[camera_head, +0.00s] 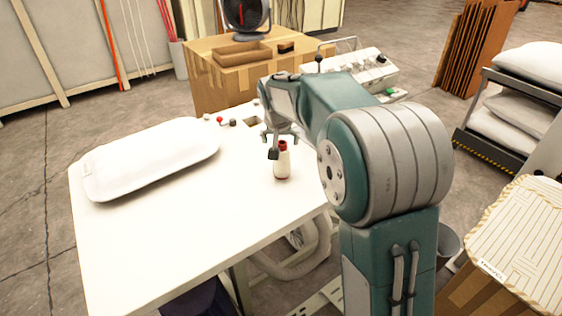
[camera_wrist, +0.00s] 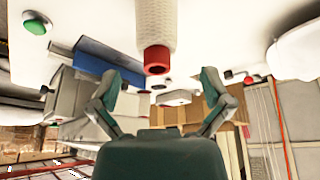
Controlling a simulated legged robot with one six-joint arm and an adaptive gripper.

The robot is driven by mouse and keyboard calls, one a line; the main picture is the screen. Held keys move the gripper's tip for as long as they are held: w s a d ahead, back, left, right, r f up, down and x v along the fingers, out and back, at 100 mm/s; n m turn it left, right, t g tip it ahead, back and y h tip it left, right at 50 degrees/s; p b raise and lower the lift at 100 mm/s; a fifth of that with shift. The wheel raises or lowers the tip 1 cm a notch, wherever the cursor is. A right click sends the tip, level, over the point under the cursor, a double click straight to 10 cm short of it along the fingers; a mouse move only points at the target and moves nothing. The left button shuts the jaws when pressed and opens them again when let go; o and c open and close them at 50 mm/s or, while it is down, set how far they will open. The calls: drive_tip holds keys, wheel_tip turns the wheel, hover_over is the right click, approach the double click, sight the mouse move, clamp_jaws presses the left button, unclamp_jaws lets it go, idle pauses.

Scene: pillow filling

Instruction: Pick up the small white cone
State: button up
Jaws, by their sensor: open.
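The small white cone (camera_head: 282,165) with a red top stands upright on the white table (camera_head: 200,235), near its right side. In the wrist view the cone (camera_wrist: 156,28) shows at the top centre, with its red end pointing down in the picture. My gripper (camera_head: 277,146) is just above and behind the cone in the head view, partly overlapping its top. In the wrist view my gripper (camera_wrist: 161,78) has its two fingers spread wide, with nothing held between them. The red end lies roughly midway between the fingers in the picture; I see no contact.
A white pillow (camera_head: 150,160) lies on the table's left. Small red and dark knobs (camera_head: 226,121) sit at its far edge. Behind stand a cardboard box (camera_head: 215,90) and a control unit (camera_head: 350,78). The table's front is clear.

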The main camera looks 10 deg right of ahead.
sight(282, 150)
drive_tip(key=shift+w+f, duration=0.1)
drive_tip(key=shift+f, duration=0.25)
drive_tip(key=x, duration=0.5)
drive_tip(key=shift+w+d, duration=0.25)
drive_tip(key=shift+d, duration=0.05)
drive_tip(key=shift+a, duration=0.1)
drive_tip(key=shift+c, duration=0.3)
drive_tip(key=c, duration=1.2)
